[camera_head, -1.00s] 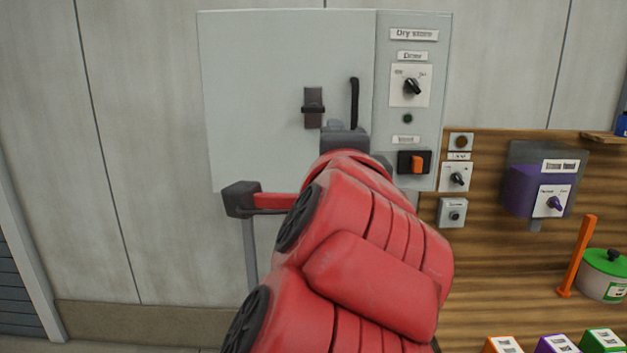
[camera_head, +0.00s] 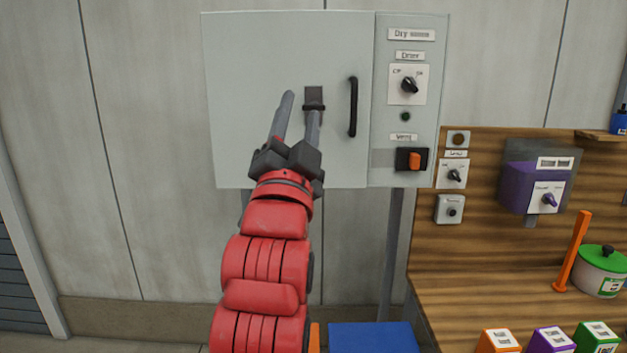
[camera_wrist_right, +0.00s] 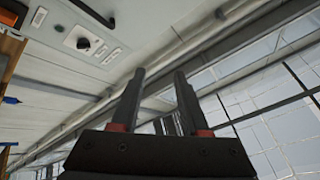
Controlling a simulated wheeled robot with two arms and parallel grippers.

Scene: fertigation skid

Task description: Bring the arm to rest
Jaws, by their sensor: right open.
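My right gripper (camera_head: 298,115) is raised in front of the dry store cabinet, its two dark fingers apart and pointing up. Nothing shows between the fingers. The right wrist view also shows the gripper (camera_wrist_right: 160,95) with its fingers apart and empty, against the ceiling and windows. My red right arm rises from the bottom of the head view. The dry store cabinet (camera_head: 255,60) has its door shut, with a black handle (camera_head: 353,106) and a dark latch (camera_head: 314,95), partly behind a fingertip. My left gripper does not show.
The cabinet's side panel holds a dryer knob (camera_head: 409,86) and an orange vent switch (camera_head: 414,160). To the right, a wooden bench (camera_head: 480,290) carries a green-lidded pot (camera_head: 600,275), an orange post (camera_head: 573,252) and several coloured boxes. A purple dispenser (camera_head: 522,186) hangs above it.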

